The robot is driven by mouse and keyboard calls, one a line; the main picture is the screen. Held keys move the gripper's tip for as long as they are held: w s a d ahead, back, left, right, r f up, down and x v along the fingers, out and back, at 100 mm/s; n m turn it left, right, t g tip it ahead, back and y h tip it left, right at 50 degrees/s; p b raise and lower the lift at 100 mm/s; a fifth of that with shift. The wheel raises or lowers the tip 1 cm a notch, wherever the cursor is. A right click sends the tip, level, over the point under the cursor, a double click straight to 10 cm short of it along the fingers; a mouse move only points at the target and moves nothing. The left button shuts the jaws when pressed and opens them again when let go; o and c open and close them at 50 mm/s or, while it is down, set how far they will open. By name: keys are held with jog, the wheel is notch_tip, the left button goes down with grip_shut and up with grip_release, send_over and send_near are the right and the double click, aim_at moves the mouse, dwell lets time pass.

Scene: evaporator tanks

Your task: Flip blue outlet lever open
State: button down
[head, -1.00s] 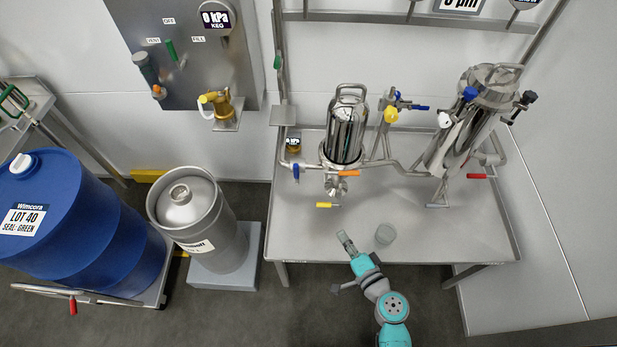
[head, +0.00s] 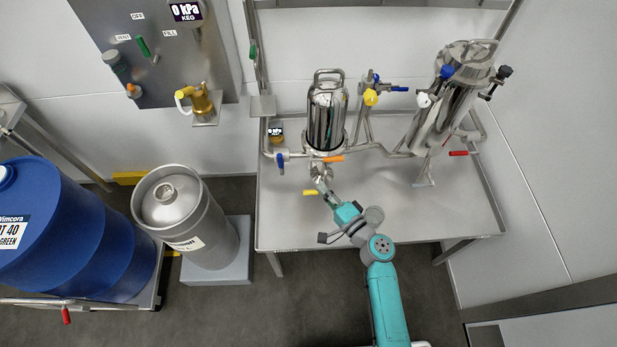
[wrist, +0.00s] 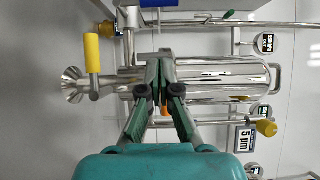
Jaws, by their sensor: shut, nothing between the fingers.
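A blue lever (head: 281,163) hangs down from a valve on the pipe left of the upright steel filter housing (head: 326,118). A second blue lever (head: 398,89) lies level on a valve to the right of the housing. I cannot tell which is the outlet lever. My gripper (head: 329,197) is shut and empty, just below the housing's lower fitting, right of the yellow lever (head: 311,192). It is apart from both blue levers. In the wrist view its fingers (wrist: 162,66) point at the housing (wrist: 215,80), with the yellow lever (wrist: 92,54) to the upper left.
An orange lever (head: 334,158) sits under the housing, close to my gripper. A tilted steel vessel (head: 436,115) stands at right with a red lever (head: 458,153). The steel table (head: 460,210) is clear at front right. A keg (head: 190,220) and a blue drum (head: 75,235) stand left.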

aim_at(281, 159)
jog(key=s+a+x, duration=0.1)
jog(key=a+x, duration=0.1)
jog(key=x, duration=1)
jog(key=shift+s+a, duration=0.15)
jog(key=shift+s, duration=0.15)
